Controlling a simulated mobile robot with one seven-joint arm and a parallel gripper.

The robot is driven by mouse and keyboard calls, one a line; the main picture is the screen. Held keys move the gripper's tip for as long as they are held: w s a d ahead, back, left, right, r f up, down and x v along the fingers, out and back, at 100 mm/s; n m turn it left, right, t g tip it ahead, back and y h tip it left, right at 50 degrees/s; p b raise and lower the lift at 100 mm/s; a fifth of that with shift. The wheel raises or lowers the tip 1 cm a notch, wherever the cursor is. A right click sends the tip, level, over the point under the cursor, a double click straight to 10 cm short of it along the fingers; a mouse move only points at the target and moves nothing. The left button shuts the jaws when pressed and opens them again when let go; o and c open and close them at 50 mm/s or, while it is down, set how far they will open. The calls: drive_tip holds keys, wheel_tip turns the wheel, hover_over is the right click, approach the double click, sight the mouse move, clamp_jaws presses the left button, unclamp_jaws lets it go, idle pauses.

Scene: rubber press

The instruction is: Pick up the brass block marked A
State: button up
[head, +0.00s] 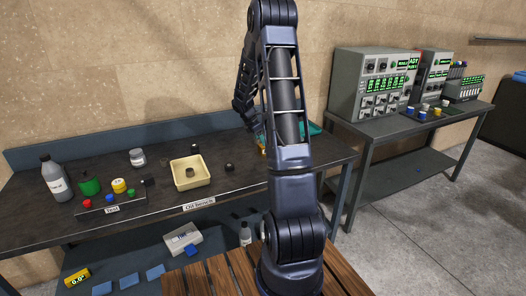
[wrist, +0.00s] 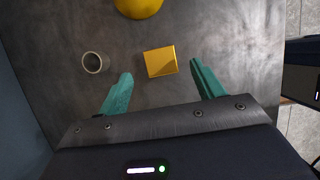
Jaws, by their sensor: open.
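A brass-yellow block (wrist: 160,62) lies on the dark bench top in the wrist view. No letter can be read on the face I see. My gripper (wrist: 164,85) has its two teal fingers spread apart. The block is just beyond the fingertips, between their lines, and nothing is held. In the head view my arm hides most of this spot, with only a sliver of yellow beside it.
A round yellow object (wrist: 139,5) is just past the block. A small grey ring-like cup (wrist: 94,62) stands left of it. The bench edge runs at the right.

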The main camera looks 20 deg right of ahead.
sight(263, 149)
drive_tip(key=shift+x, duration=2.95)
drive_tip(key=shift+c, duration=0.5)
drive_tip(key=shift+r, duration=0.1)
drive_tip(key=c, duration=1.3)
